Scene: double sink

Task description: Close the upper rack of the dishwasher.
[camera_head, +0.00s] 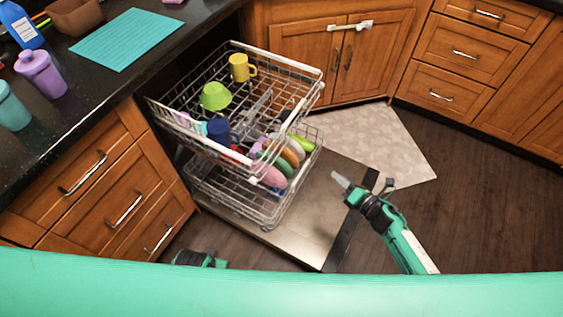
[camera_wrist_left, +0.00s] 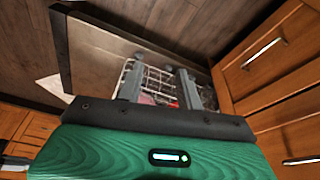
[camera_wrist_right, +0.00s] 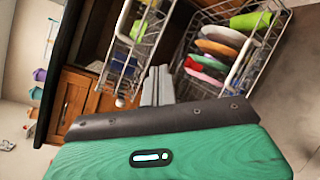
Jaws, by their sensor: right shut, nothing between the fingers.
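The upper rack (camera_head: 302,110) of the dishwasher is pulled out from under the counter. It holds a yellow mug (camera_head: 240,68), a green bowl (camera_head: 215,96) and a blue mug (camera_head: 220,130). My right gripper (camera_head: 338,180) is shut and empty, over the open door (camera_head: 310,225), to the right of the rack's front and apart from it. In the right wrist view its fingers (camera_wrist_right: 157,86) are together, with the upper rack (camera_wrist_right: 128,45) at left. My left gripper is mostly hidden at the bottom of the head view; its open fingers (camera_wrist_left: 160,82) show in the left wrist view.
The lower rack (camera_head: 235,210) is also out, above the lowered door, with several colored plates. Wooden drawers (camera_head: 110,190) stand to the left and cabinets (camera_head: 340,60) behind. Open floor (camera_head: 470,200) lies to the right. The dark countertop (camera_head: 90,80) holds bottles and a teal mat.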

